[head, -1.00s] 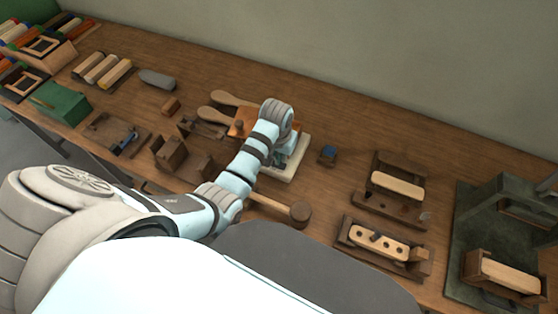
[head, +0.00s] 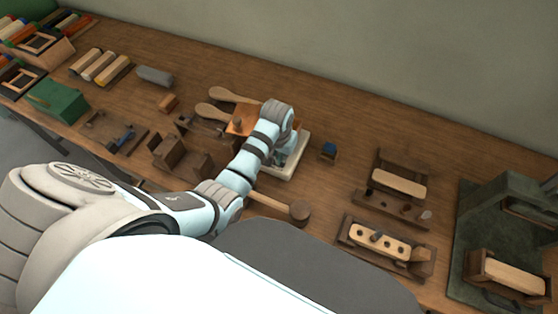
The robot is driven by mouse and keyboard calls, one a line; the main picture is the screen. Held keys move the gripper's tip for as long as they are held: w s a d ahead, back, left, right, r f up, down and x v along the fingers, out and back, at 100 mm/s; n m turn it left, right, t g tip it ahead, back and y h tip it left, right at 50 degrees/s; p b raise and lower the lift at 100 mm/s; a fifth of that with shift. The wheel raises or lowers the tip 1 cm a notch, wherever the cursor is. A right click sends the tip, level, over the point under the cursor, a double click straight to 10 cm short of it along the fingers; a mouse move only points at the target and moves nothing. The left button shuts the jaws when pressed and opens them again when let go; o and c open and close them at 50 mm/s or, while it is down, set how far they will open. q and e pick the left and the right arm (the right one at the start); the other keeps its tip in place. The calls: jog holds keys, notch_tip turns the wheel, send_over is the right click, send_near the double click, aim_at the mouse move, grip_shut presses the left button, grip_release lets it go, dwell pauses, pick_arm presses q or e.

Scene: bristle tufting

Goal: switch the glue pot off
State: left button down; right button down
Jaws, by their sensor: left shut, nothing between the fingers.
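The glue pot seems to be the copper-coloured piece (head: 238,125) with a pale base (head: 297,158) beside it. My left arm covers much of it, and I cannot see its switch clearly. My left gripper (head: 281,160) points down over the pale base, under my wrist. It is shut and empty. I cannot tell whether its fingertips touch the base. My right gripper is out of view.
A mallet (head: 299,211) lies in front of the pale base, close to my forearm. Two wooden paddles (head: 228,95) lie behind left. Brush-block fixtures (head: 399,184) stand at right.

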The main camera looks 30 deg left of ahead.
aim_at(282, 164)
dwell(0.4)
pick_arm(q)
jog(key=shift+f+b, duration=0.6)
jog(key=shift+f, duration=0.4)
dwell(0.5)
notch_tip(282, 164, up, 3)
jog(key=p, duration=0.3)
jog(key=shift+r, duration=2)
